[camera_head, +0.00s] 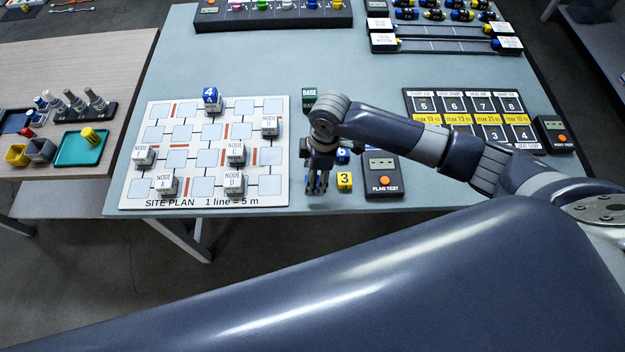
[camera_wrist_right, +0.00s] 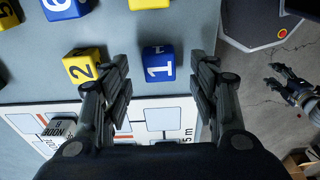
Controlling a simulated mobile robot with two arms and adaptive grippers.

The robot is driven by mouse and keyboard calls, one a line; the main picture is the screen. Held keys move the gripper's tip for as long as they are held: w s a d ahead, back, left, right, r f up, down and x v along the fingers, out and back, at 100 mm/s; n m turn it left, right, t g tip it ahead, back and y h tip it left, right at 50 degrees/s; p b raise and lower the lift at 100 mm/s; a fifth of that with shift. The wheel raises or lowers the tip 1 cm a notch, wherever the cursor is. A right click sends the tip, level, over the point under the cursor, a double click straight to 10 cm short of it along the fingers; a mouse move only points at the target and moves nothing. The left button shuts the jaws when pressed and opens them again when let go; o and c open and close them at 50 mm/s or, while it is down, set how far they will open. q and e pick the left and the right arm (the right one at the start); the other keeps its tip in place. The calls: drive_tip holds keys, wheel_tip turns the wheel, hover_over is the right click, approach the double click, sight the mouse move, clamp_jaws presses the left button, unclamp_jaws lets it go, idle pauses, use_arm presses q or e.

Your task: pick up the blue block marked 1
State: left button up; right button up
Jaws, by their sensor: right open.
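The blue block marked 1 (camera_wrist_right: 158,63) shows in the right wrist view. It stands on the table between the two fingers of my right gripper (camera_wrist_right: 155,85), just ahead of the fingertips, with a gap on each side. My right gripper is open and empty. In the head view my right gripper (camera_head: 318,184) points down beside the site plan board and hides the blue block marked 1. In the right wrist view my left gripper (camera_wrist_right: 283,82) appears small at the right edge, over the floor, with its fingers apart; no object shows in it.
A yellow block marked 2 (camera_wrist_right: 84,66) stands left of the blue one, and a blue block marked 6 (camera_wrist_right: 65,7) lies beyond. A yellow block marked 3 (camera_head: 344,181) and the plan test box (camera_head: 383,190) are to the right. The site plan board (camera_head: 283,190) is left.

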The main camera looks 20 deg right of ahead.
drive_tip(key=shift+w+a+f, duration=0.1)
drive_tip(key=shift+a+f, duration=0.05)
drive_tip(key=shift+f, duration=1.3)
drive_tip(key=shift+c, duration=0.6)
drive_tip(key=c, duration=0.9)
drive_tip(key=shift+r, duration=0.1)
